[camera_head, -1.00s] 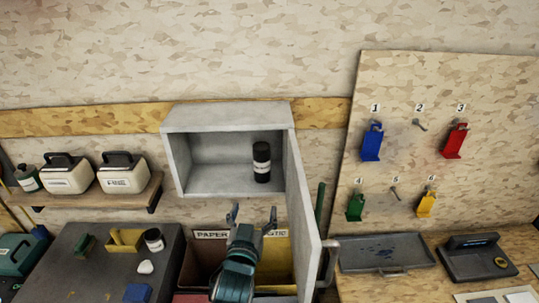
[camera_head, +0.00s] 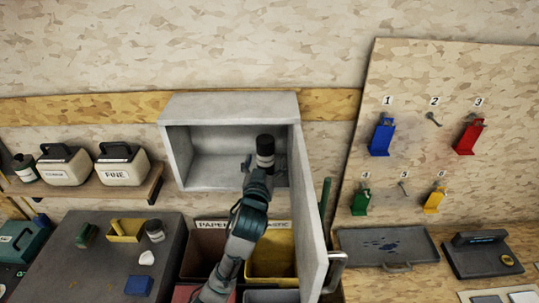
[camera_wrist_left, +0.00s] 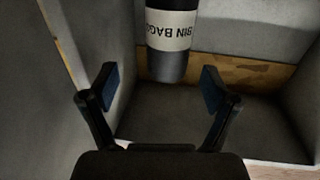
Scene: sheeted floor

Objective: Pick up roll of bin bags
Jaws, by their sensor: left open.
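The roll of bin bags (camera_head: 265,148) is a dark cylinder with a pale label, standing upright inside the open grey wall cabinet (camera_head: 228,105). Its label reads "BIN BAGS", upside down, in the left wrist view, where the roll (camera_wrist_left: 170,32) is at the top, beyond my fingertips. My left gripper (camera_head: 263,172) is at the cabinet's opening, just in front of the roll, and hides its lower part. In the left wrist view the left gripper (camera_wrist_left: 158,85) is open and empty, its two blue-padded fingers apart. My right gripper is not in view.
The cabinet's open door (camera_head: 312,220) stands close to the right of my left arm. Paper and plastic bins (camera_head: 270,258) lie below. A shelf with containers (camera_head: 122,168) is at left. A pegboard with coloured hanging items (camera_head: 382,135) is at right.

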